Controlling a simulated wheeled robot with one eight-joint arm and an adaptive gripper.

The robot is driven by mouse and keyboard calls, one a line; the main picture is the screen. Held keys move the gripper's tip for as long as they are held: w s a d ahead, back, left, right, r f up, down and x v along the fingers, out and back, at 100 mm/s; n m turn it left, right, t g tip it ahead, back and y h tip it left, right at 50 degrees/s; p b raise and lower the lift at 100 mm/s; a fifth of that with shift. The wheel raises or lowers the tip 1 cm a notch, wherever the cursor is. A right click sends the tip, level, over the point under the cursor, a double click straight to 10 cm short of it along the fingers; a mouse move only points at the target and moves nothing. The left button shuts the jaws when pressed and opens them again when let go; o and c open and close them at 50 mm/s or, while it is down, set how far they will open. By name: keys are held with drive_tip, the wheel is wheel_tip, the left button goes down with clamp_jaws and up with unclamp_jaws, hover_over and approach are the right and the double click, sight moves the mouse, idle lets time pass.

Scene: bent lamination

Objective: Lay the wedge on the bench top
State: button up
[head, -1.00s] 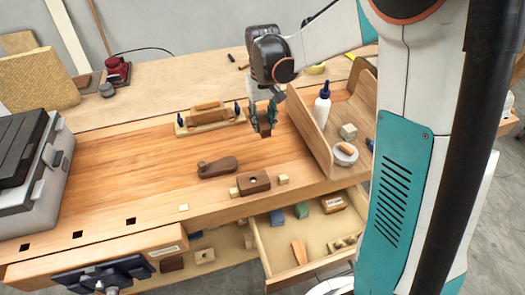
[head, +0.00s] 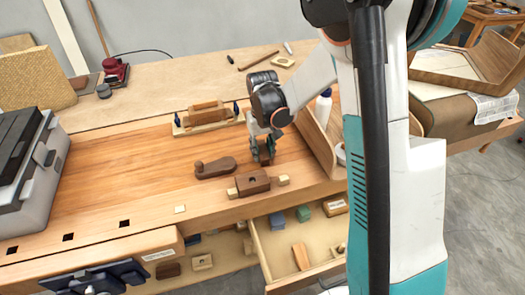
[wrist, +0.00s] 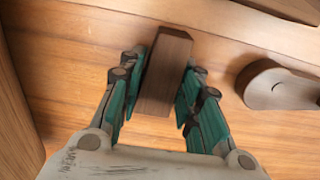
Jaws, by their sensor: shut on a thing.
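The dark brown wedge (wrist: 166,72) is held between the two teal fingers of my gripper (wrist: 157,92), with one finger on each side. In the head view, my gripper (head: 262,149) points down over the right part of the bench top (head: 120,180), and the wedge (head: 265,158) shows at its fingertips. The wedge is low, close to the bench surface. I cannot tell whether it touches the wood, as the fingers partly hide it.
A brown handle-shaped piece (head: 215,168) lies left of my gripper, and a brown block with pale ends (head: 253,183) lies in front. A wooden plane-like fixture (head: 207,115) is behind. A wooden tray wall (head: 318,140) stands to the right. An open drawer (head: 275,245) juts out below.

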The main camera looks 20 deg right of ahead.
sight(263, 150)
drive_tip(key=shift+f, duration=0.1)
drive_tip(key=o, duration=1.1)
wheel_tip(263, 150, up, 12)
drive_tip(key=p, duration=0.4)
drive_tip(key=s+r+t, duration=0.3)
drive_tip(key=s+r, duration=0.7)
drive_tip(key=shift+s+r+t, duration=0.25)
drive_tip(key=shift+s+t, duration=0.45)
drive_tip(key=shift+s, duration=1.5)
drive_tip(key=shift+s+r+t, duration=0.3)
drive_tip(key=shift+s+t, duration=0.4)
drive_tip(key=shift+s, duration=1.45)
drive_tip(key=shift+s+r+t, duration=0.25)
drive_tip(key=shift+s+t, duration=0.45)
drive_tip(key=shift+s, duration=1.5)
